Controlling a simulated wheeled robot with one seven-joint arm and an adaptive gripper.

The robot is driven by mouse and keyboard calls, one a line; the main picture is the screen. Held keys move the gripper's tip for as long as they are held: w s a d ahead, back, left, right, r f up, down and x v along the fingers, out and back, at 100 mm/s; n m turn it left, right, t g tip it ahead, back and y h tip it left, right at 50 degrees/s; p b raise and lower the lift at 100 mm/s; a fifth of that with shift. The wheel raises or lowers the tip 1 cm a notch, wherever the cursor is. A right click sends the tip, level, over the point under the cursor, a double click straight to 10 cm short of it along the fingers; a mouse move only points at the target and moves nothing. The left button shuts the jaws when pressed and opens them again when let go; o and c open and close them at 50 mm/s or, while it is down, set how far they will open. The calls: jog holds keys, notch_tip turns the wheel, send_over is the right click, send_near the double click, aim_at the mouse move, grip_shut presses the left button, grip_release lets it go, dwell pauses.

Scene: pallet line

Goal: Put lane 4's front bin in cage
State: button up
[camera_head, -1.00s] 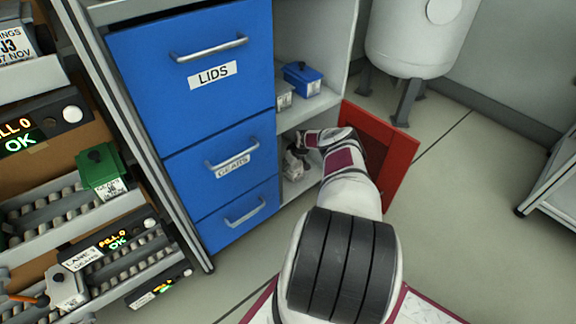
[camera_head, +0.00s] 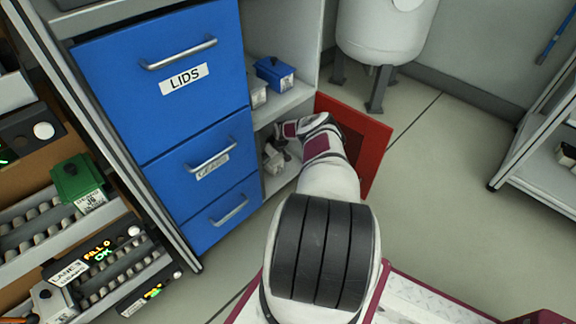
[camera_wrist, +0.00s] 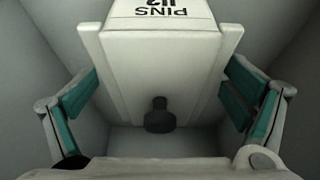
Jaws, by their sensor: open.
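A pale grey bin (camera_wrist: 160,70) with a label reading PINS and a dark knob fills the middle of the wrist view. My gripper (camera_wrist: 160,112) is open, with its teal-padded fingers on either side of the bin and gaps visible beside it. In the head view, the bin (camera_head: 272,158) sits low in the grey cabinet compartment behind an open red door (camera_head: 366,150), which I take to be the cage. My gripper (camera_head: 280,143) reaches into that compartment and is small and partly hidden by my arm. No lane 4 label is readable.
A blue bin (camera_head: 275,73) and a pale bin (camera_head: 257,95) stand on the shelf above. Blue drawers (camera_head: 165,85) are left of the cabinet. A lane rack with a green bin (camera_head: 77,182) is at far left. Floor (camera_head: 440,200) right of the door is clear.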

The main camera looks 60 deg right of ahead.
jog(key=shift+p+v, duration=0.9)
jog(key=shift+v, duration=0.2)
jog(key=shift+p+v, duration=0.85)
jog(key=shift+p, duration=0.1)
jog(key=s+a+p, duration=0.2)
jog(key=s+p, duration=0.3)
jog(key=s, duration=0.6)
jog(key=shift+s+a+f, duration=0.2)
jog(key=shift+a+f, duration=0.1)
jog(key=shift+a, duration=0.1)
jog(key=shift+s+a, duration=0.1)
